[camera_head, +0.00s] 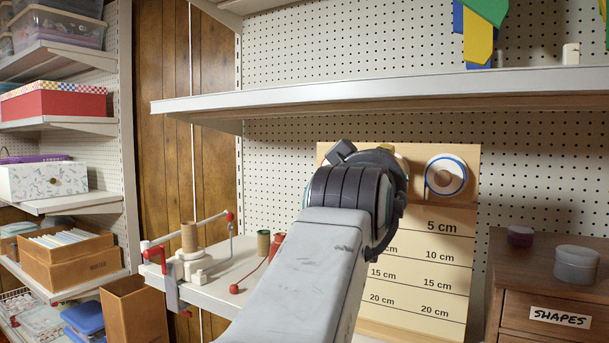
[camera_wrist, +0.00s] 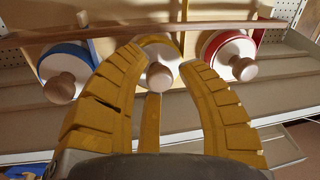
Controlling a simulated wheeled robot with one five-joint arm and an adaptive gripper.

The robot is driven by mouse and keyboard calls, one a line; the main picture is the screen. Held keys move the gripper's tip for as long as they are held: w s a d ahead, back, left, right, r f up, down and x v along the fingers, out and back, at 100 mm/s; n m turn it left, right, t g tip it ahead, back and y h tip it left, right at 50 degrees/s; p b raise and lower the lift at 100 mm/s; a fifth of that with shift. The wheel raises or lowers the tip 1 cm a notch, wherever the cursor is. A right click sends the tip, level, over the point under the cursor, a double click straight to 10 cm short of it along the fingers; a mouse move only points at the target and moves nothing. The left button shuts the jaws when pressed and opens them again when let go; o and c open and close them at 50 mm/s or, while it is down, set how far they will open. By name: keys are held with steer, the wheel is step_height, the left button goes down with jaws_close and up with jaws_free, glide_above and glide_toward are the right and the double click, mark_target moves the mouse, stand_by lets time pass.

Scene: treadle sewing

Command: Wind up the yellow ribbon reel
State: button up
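The yellow reel (camera_wrist: 160,50) is in the middle of a row of three in the wrist view, with a white face and a round wooden knob (camera_wrist: 160,77). A yellow strip (camera_wrist: 152,122), apparently its ribbon, runs from it between my fingers. My gripper (camera_wrist: 160,60) is open, its yellow fingers on either side of the knob with visible gaps. Whether they reach around the knob in depth, I cannot tell. In the head view my arm hides most of the yellow reel, and my fingers are hidden too.
The blue reel (camera_head: 446,175) is right of my arm on the board (camera_head: 450,250) marked in centimetres. The red reel (camera_wrist: 228,58) is beside the yellow one in the wrist view. A shelf (camera_head: 380,92) runs above. A winding stand (camera_head: 190,255) is on the bench at left.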

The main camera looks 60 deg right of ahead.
steer(key=shift+o, duration=0.3)
steer(key=shift+d, duration=0.25)
jaws_close()
